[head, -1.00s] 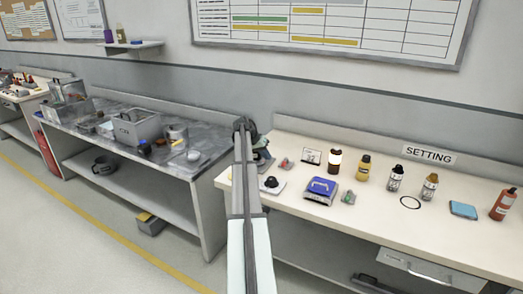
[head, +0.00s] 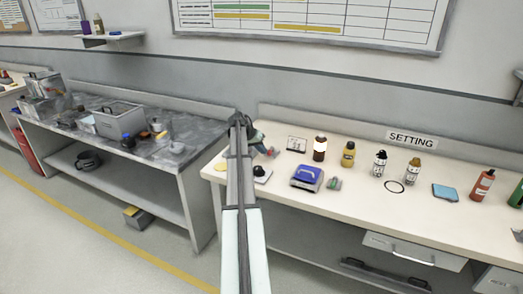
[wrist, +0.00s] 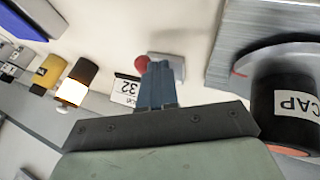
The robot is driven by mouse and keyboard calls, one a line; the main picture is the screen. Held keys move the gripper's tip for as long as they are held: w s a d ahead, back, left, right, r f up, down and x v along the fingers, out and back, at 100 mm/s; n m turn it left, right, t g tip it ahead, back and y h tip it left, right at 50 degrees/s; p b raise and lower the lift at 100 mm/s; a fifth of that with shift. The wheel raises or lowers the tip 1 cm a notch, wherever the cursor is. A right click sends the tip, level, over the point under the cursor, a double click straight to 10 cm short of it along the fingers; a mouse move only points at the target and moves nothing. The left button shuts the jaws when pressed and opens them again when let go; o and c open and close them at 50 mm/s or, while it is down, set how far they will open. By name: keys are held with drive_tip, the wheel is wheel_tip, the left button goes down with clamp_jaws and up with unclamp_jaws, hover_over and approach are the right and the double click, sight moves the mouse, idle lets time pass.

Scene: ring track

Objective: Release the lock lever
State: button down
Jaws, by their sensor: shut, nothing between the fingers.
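A red ball knob (wrist: 141,62) shows in the wrist view beside a small pale grey block (wrist: 166,60), partly hidden behind my fingers; it looks like the lock lever's end, but I cannot make out the lever's arm. In the head view a small red part (head: 274,153) sits near the back left of the cream bench. My gripper (wrist: 161,68) is shut and empty, its blue-grey fingertips in front of the block and just right of the red knob in the picture. I cannot tell whether they touch. My arm hides part of this area in the head view.
A black cylinder labelled CAP (wrist: 285,108) stands close right of my gripper in the wrist view. A grey bench (head: 85,112) stands left.

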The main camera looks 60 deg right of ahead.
drive_tip(key=shift+s+a+n, duration=0.15)
drive_tip(key=shift+s+n, duration=0.15)
drive_tip(key=shift+n, duration=0.1)
drive_tip(key=s+n+t+h, duration=0.1)
drive_tip(key=s+n, duration=0.1)
drive_tip(key=n, duration=0.1)
drive_tip(key=shift+s+a+t, duration=0.15)
drive_tip(key=shift+t, duration=0.25)
drive_tip(key=s+n+t, duration=0.2)
drive_tip(key=n, duration=0.1)
drive_tip(key=shift+s+d+n+h, duration=0.15)
drive_tip(key=shift+d+n+h, duration=0.15)
drive_tip(key=n+t, duration=0.1)
drive_tip(key=s+d+n, duration=0.1)
drive_tip(key=shift+s+n+t, duration=0.3)
drive_tip(key=shift+t, duration=0.1)
drive_tip(key=d+n+t, duration=0.1)
drive_tip(key=s+n+t, duration=0.1)
drive_tip(key=n, duration=0.1)
drive_tip(key=shift+s+d+n+y, duration=0.25)
drive_tip(key=shift+d+n+y, duration=0.05)
drive_tip(key=shift+d+y, duration=0.1)
drive_tip(key=shift+s+d, duration=0.45)
drive_tip(key=shift+d, duration=0.2)
drive_tip(key=shift+s+d, duration=0.1)
drive_tip(key=shift+d, duration=0.05)
